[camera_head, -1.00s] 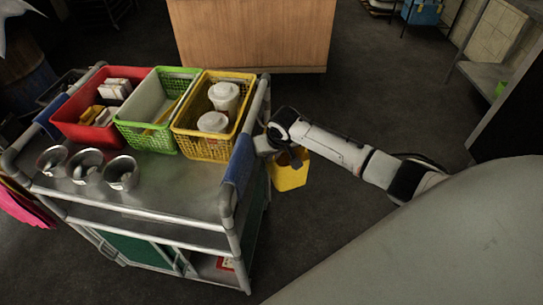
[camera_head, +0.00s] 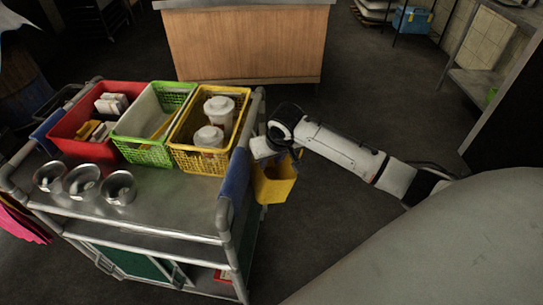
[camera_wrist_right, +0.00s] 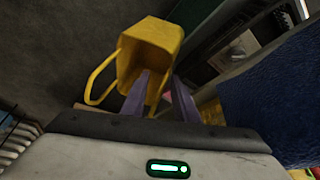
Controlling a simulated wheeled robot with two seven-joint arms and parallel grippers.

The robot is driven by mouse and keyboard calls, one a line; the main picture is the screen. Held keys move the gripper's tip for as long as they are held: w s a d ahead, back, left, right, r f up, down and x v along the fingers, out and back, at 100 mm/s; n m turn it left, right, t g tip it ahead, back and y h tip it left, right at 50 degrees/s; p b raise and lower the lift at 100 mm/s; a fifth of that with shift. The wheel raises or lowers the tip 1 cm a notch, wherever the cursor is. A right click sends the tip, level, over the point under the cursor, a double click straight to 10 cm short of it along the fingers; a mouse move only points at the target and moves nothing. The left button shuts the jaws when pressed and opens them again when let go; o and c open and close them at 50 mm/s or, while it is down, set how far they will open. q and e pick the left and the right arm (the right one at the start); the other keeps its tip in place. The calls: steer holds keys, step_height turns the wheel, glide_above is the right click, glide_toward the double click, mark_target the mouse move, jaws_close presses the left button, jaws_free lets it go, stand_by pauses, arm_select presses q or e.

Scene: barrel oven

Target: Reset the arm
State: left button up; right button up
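My right arm reaches in from the right of the head view. Its gripper (camera_wrist_right: 160,97) shows two purplish fingers spread apart in the right wrist view, so it is open. A yellow bin (camera_head: 272,182) with a loop handle is at the right side of the cart, just below my right gripper. In the wrist view the same bin (camera_wrist_right: 152,40) lies beyond the fingers, its opening towards me. One finger overlaps its mouth; whether either finger touches it I cannot tell. In the head view the right fingertips are mostly hidden. My left gripper is not in view.
A metal cart (camera_head: 165,205) stands at left, carrying red (camera_head: 75,142), green (camera_head: 145,152) and yellow (camera_head: 198,160) baskets and 3 metal cups. Its blue-padded handle (camera_head: 234,178) is close to my right gripper. A wooden counter (camera_head: 243,50) stands behind.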

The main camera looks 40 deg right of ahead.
steer(key=s+a+f+n+y, duration=0.2)
steer(key=s+a+n, duration=0.2)
steer(key=s+a, duration=0.9)
steer(key=s+d+r, duration=0.2)
steer(key=s+r, duration=0.1)
steer(key=s, duration=1.3)
steer(key=w+a+f+t, duration=0.2)
steer(key=f, duration=0.4)
steer(key=w+a+f+t+y, duration=0.1)
steer(key=a+f+t, duration=0.1)
steer(key=f, duration=0.4)
steer(key=shift+w+a+f+n, duration=0.2)
steer(key=shift+w+a+n, duration=0.2)
steer(key=shift+a, duration=0.05)
